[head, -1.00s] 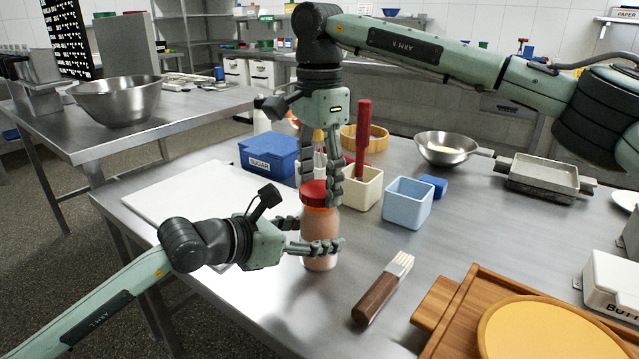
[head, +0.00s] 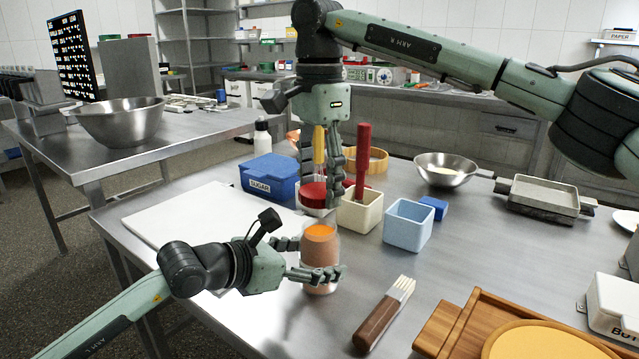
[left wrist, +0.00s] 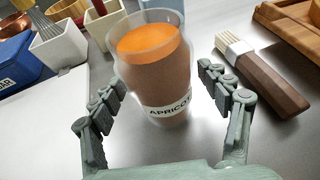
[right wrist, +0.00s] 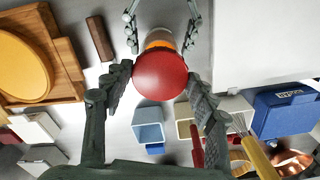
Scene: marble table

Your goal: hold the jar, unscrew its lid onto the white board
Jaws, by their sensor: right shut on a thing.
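The jar (head: 320,255) stands upright on the metal table. It is clear, with brown-orange contents and an uncovered top, and its label reads APRICOT in the left wrist view (left wrist: 168,109). My right gripper (head: 322,185) points down above the jar, shut on the red lid (head: 314,196). The lid is off the jar, with a small gap below it; it also shows in the right wrist view (right wrist: 160,76). The white board (head: 165,215) lies flat and bare at the left.
A blue sugar box (head: 268,178), a cream pot (head: 361,213) with a red-handled tool and a light blue pot (head: 409,226) stand behind the jar. A brush (head: 382,318) lies right of it. A wooden tray (head: 460,325) is at front right.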

